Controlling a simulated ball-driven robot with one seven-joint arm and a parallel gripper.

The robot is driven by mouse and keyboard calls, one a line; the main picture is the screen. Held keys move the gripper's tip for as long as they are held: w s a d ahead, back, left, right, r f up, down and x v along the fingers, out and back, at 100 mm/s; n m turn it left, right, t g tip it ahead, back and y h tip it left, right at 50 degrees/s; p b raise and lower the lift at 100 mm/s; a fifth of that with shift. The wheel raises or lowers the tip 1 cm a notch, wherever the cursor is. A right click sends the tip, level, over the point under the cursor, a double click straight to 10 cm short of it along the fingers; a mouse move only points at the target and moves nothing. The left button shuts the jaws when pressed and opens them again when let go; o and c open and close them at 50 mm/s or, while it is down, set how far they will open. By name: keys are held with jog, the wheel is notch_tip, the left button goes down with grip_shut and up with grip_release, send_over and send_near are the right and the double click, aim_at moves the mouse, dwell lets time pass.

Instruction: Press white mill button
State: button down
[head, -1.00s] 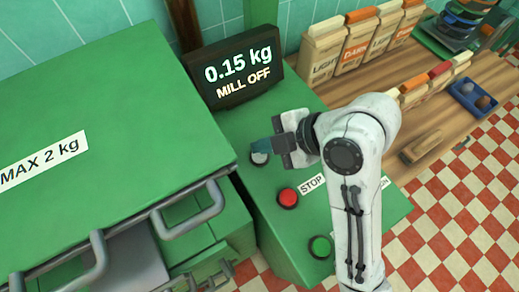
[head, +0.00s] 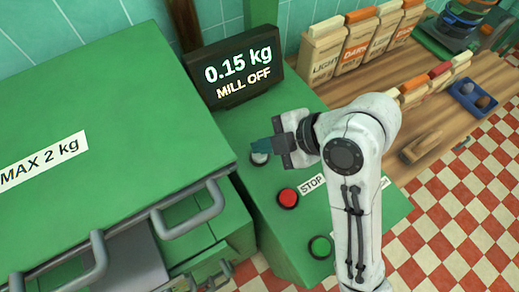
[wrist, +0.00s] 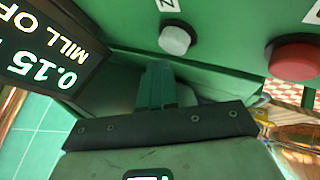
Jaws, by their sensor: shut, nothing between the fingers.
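The white mill button (head: 259,157) sits on the sloped green panel (head: 237,128), below the display. My gripper (head: 262,147) is shut and empty, its fingertips just over or beside the white button in the head view and partly covering it. In the wrist view the white button (wrist: 175,39) stands clear ahead of the shut fingers (wrist: 156,75), a little to their right. I cannot tell from the head view alone whether they touch; the wrist view shows a gap. The display (head: 236,75) reads 0.15 kg and MILL OFF.
A red button (head: 288,198) beside a STOP label and a green button (head: 320,247) sit lower on the same panel. The green machine body (head: 100,110) with metal handles stands at left. A wooden bench (head: 420,125) with bags is at right.

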aim_at(265, 155)
jog(key=shift+f, duration=0.15)
jog(key=shift+f+b, duration=0.3)
jog(key=shift+s+f+b, duration=0.15)
jog(key=shift+f+b, duration=0.25)
jog(key=shift+f, duration=0.1)
jog(key=shift+s+f+b, duration=0.15)
jog(key=shift+f+b, duration=0.25)
jog(key=shift+f, duration=0.1)
dwell(1.4)
jog(key=shift+d+r, duration=0.1)
jog(key=shift+r, duration=0.15)
jog(key=shift+r+p, duration=0.1)
jog(key=shift+p, duration=0.3)
jog(key=r+p, duration=0.2)
jog(key=r, duration=0.1)
jog(key=r+p, duration=0.1)
jog(key=p, duration=0.1)
jog(key=shift+w+d+r, duration=0.1)
jog(key=shift+w+r, duration=0.2)
jog(key=shift+r, duration=0.35)
